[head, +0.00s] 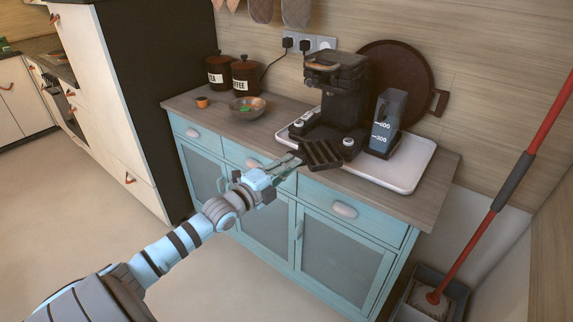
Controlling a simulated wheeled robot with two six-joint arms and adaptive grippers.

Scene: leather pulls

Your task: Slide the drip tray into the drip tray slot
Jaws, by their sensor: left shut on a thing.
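My left gripper (283,170) is shut on the drip tray (321,154), a dark slatted piece, at its left side. The drip tray is at the front of the black coffee machine (339,95), over the near edge of the white tray. The drip tray slot is not clearly visible; the machine's lower front is partly hidden behind the drip tray. I cannot tell whether the drip tray touches the machine. My right gripper is not in view.
The white tray (412,172) on the counter bears the machine and a water tank (385,122). A bowl (247,107), an orange cup (202,102) and two dark canisters (218,72) stand left. A round board (400,75) leans behind. A red-handled mop (478,228) stands right.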

